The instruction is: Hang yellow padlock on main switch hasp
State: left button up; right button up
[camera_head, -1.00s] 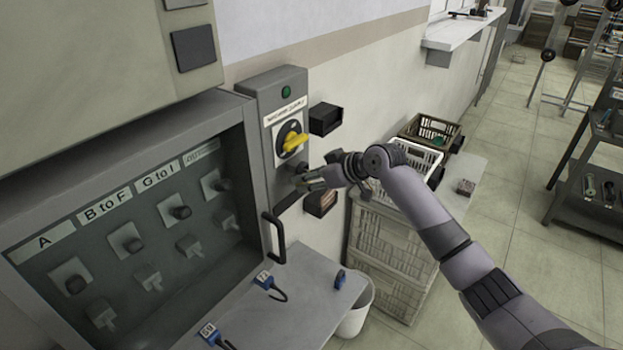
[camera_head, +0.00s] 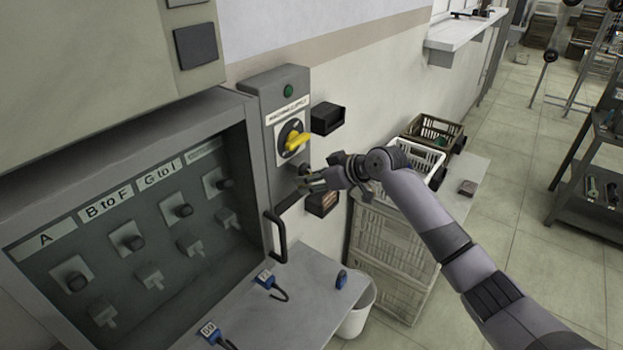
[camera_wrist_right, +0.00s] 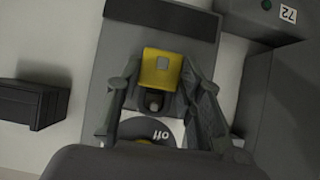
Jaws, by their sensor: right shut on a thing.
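My right gripper (camera_head: 308,182) is at the front of this box, just below the handle. In the right wrist view, my right gripper (camera_wrist_right: 162,88) is shut on the yellow padlock (camera_wrist_right: 162,67), with a finger on each side. A dark rounded part (camera_wrist_right: 153,101) shows right beside the padlock, between it and the dial marked "off" (camera_wrist_right: 160,134). I cannot tell whether the shackle is through the hasp. The padlock is not clear in the head view.
An open cabinet (camera_head: 130,225) with several knobs stands left of the switch, its handle (camera_head: 277,238) close by. Black boxes (camera_head: 327,118) and (camera_head: 321,203) sit on the wall to the right. A grey shelf (camera_head: 300,295) below holds blue padlocks (camera_head: 265,277). Crates (camera_head: 385,245) stand to the right.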

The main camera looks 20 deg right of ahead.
jog(key=shift+f, duration=0.15)
jog(key=o, duration=1.4)
jog(key=shift+d, duration=0.1)
